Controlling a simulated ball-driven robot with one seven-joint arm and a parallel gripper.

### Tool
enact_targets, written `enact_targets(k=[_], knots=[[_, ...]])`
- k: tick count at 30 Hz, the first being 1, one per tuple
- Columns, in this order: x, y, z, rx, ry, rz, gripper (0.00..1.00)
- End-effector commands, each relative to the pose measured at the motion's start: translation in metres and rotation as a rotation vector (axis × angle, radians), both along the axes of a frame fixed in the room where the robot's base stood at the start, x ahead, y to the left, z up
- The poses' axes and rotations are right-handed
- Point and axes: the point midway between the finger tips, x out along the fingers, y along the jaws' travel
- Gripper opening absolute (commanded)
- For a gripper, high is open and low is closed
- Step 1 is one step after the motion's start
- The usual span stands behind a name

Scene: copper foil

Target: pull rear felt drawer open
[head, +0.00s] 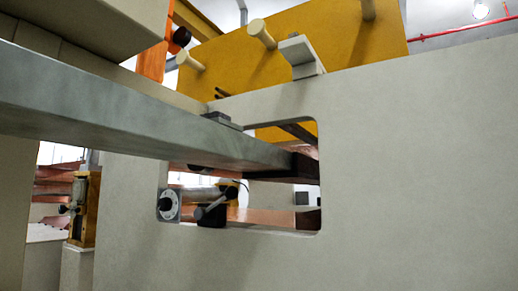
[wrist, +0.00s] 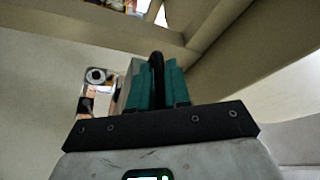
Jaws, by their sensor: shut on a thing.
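In the wrist view my gripper (wrist: 158,84) has two teal finger pads closed on a dark, curved handle (wrist: 157,62). The handle rises between the pads and shows above their tips. A pale face lies around and beyond the fingers. I cannot make out the drawer's edges, so I cannot tell how far it stands open. In the head view I can pick out neither the gripper nor the felt drawer. A large pale panel and a grey beam cover much of that view.
In the head view the pale panel (head: 420,170) has a rounded opening, and the long grey beam (head: 120,110) crosses in front. A dial (head: 168,205) and a dark lever (head: 213,208) show through the opening. A yellow board (head: 340,42) with pegs stands behind.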

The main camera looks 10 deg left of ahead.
Motion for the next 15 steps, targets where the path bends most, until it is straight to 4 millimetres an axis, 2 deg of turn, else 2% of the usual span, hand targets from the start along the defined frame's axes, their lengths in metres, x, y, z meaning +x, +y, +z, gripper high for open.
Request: enact_targets(k=[6,15], knots=[[-0.021,0.009,-0.003,-0.005,0.005,0.000,0.00],[-0.027,0.012,-0.003,-0.004,0.005,-0.003,0.00]])
